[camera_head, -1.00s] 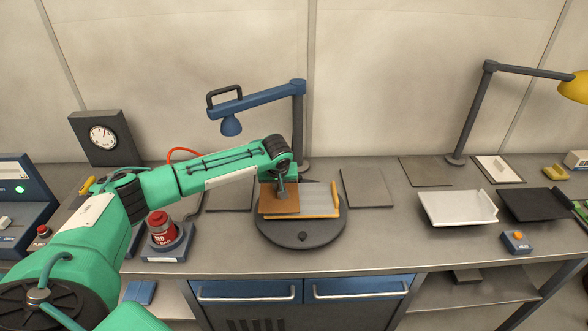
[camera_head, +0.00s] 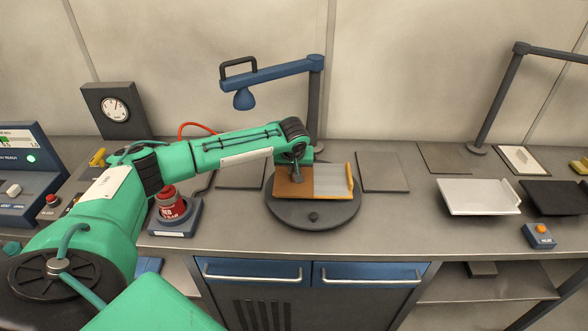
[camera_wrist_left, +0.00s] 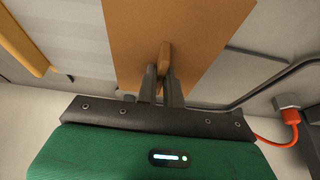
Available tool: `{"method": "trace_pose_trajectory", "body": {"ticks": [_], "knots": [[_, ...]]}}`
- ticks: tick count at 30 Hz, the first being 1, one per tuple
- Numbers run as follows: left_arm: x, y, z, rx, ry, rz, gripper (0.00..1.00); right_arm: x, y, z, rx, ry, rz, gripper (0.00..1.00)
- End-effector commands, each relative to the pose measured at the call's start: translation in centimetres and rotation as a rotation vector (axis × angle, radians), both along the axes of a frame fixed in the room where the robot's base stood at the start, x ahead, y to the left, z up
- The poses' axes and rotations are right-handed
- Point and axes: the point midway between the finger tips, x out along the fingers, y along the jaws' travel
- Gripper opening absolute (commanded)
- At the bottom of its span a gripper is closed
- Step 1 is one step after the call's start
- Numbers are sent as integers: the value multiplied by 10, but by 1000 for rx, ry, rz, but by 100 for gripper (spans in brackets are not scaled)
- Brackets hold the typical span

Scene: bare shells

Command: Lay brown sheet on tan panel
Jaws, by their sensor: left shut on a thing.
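My left gripper (camera_head: 296,179) is shut on a brown tab standing up from the brown sheet (camera_head: 286,189). The tab shows between the fingers in the wrist view, where the sheet (camera_wrist_left: 205,35) spreads beyond them. The sheet lies flat over the left part of a panel assembly on a dark round turntable (camera_head: 313,222). A pale grey ribbed surface (camera_head: 330,180) shows to its right, with an orange-tan strip (camera_head: 350,178) along the right edge. The tan panel is mostly covered. I cannot tell whether the sheet touches it. My right gripper is out of view.
A red button-like canister (camera_head: 171,206) in a blue-grey holder stands close under my left arm. A blue lamp (camera_head: 270,76) overhangs behind the turntable. Flat grey plates (camera_head: 382,172) lie around it. A white tray (camera_head: 478,196) is at the right.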

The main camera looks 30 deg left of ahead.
Motion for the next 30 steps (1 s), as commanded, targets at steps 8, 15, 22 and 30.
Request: {"method": "trace_pose_trajectory", "body": {"ticks": [8,15,22,30], "knots": [[0,0,1,0,0,0,26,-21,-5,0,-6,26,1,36],[0,0,0,0,0,0,34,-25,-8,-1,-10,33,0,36],[-3,-3,10,-2,-2,-1,34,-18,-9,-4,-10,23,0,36],[-22,-14,61,-2,-4,-2,34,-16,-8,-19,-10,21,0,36]]}}
